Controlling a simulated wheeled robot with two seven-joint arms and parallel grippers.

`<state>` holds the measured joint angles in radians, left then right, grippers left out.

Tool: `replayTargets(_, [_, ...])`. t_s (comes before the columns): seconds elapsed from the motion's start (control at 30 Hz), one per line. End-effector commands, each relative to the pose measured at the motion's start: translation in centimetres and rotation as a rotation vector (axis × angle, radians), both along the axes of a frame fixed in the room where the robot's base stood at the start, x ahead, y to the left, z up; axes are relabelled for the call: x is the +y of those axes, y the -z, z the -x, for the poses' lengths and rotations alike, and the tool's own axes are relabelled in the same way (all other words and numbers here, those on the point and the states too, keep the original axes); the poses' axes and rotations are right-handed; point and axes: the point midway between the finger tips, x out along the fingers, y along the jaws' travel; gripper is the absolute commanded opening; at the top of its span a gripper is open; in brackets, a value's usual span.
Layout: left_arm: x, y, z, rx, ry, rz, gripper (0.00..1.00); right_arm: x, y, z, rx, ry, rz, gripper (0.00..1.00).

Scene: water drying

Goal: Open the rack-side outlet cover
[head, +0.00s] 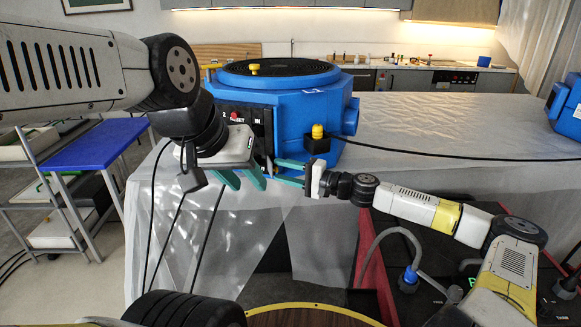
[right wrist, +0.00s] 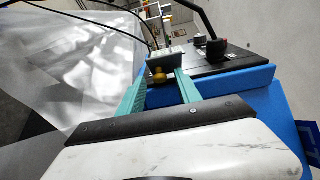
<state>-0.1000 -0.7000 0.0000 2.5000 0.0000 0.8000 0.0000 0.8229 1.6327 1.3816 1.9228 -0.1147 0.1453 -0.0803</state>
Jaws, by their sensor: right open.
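A blue drying machine (head: 285,105) stands on the sheet-covered table. Its dark front panel (head: 262,125) carries a red button and is partly hidden by my left gripper. My right gripper (head: 271,170) points left in front of the panel's lower part, open. In the right wrist view its teal fingers (right wrist: 159,82) lie either side of a small yellow knob (right wrist: 157,77); contact cannot be told. A pale labelled plate (right wrist: 168,60) is just beyond the knob. Whether this is the outlet cover is unclear. My left gripper (head: 248,184) hangs open and empty beside the right fingertips.
A grey rack with a blue top (head: 95,143) stands at left. A yellow-capped black fitting (head: 318,140) sits on the machine's right corner, with a black cable running right. Black knobs (right wrist: 215,47) show on the panel. The table's right half (head: 440,120) is mostly clear.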

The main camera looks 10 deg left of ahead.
Motion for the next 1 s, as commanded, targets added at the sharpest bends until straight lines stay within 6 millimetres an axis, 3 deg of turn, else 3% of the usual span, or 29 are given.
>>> replayTargets(0.03, [0.0, 0.0, 0.0, 0.000, 0.000, 0.000, 0.36, 0.0, 0.0, 0.0, 0.000, 0.000, 0.000, 0.35])
replayTargets(0.2, [0.0, 0.0, 0.0, 0.000, 0.000, 0.000, 0.36, 0.0, 0.0, 0.0, 0.000, -0.001, 0.000, 0.02])
replayTargets(0.23, [0.0, 0.0, 0.0, 0.000, 0.000, 0.000, 0.36, 0.0, 0.0, 0.0, 0.000, -0.001, 0.000, 0.00])
replayTargets(0.47, [0.0, 0.0, 0.0, 0.000, 0.000, 0.000, 0.36, 0.0, 0.1, -0.1, 0.001, -0.016, 0.002, 0.00])
replayTargets(1.0, [0.0, 0.0, 0.0, 0.000, 0.000, 0.000, 0.36, -0.4, 0.1, -1.4, 0.000, -0.269, 0.003, 0.00])
